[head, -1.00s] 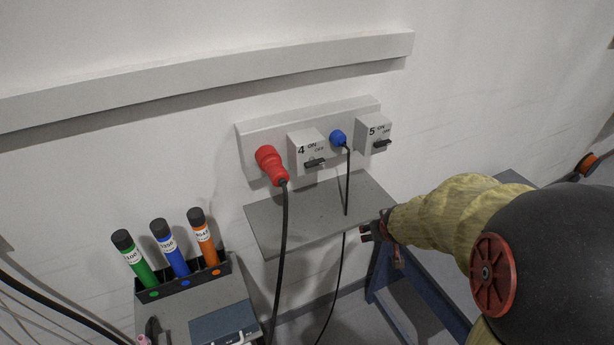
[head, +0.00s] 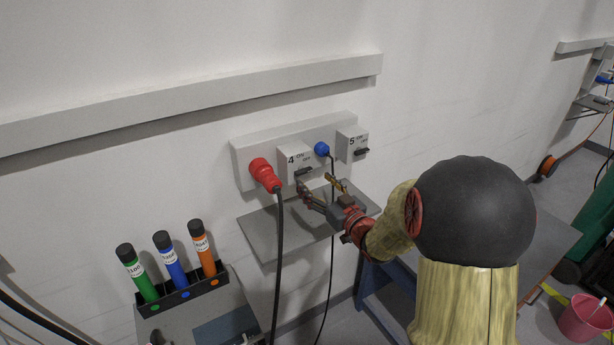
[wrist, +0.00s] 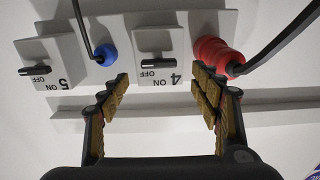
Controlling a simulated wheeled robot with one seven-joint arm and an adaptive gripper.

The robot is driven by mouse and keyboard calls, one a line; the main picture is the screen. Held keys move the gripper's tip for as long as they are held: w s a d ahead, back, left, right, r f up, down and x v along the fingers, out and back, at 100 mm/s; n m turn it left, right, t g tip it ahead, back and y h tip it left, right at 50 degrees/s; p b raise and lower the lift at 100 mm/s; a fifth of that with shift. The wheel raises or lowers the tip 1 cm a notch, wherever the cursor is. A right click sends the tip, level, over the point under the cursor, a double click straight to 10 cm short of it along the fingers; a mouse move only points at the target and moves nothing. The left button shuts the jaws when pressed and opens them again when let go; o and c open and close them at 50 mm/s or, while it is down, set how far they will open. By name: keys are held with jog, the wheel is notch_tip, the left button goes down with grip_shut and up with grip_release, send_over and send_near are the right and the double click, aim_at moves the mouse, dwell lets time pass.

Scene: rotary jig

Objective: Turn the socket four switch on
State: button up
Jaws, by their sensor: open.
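The socket four switch box (head: 294,160) is a white box marked 4 with ON and OFF on the wall panel. Its black handle (head: 304,171) lies crosswise, close to the OFF mark; the handle also shows in the wrist view (wrist: 158,64). My gripper (head: 318,189) is open, with its fingers just in front of and below this box. In the wrist view my gripper (wrist: 160,88) has its two padded fingers apart, one on each side of box 4, with nothing between them. The handle appears clear of both fingers.
A red plug (head: 264,174) with a black cable is left of box 4, close to one finger in the wrist view. A blue plug (head: 322,149) and switch box 5 (head: 351,144) are to the right. A grey shelf (head: 262,235) lies below.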

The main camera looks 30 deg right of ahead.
aim_at(305, 173)
jog(key=w, duration=0.5)
jog(key=shift+w+f, duration=0.1)
jog(key=shift+w, duration=0.2)
jog(key=c, duration=0.3)
jog(key=c, duration=0.7)
jog(key=shift+c, duration=0.8)
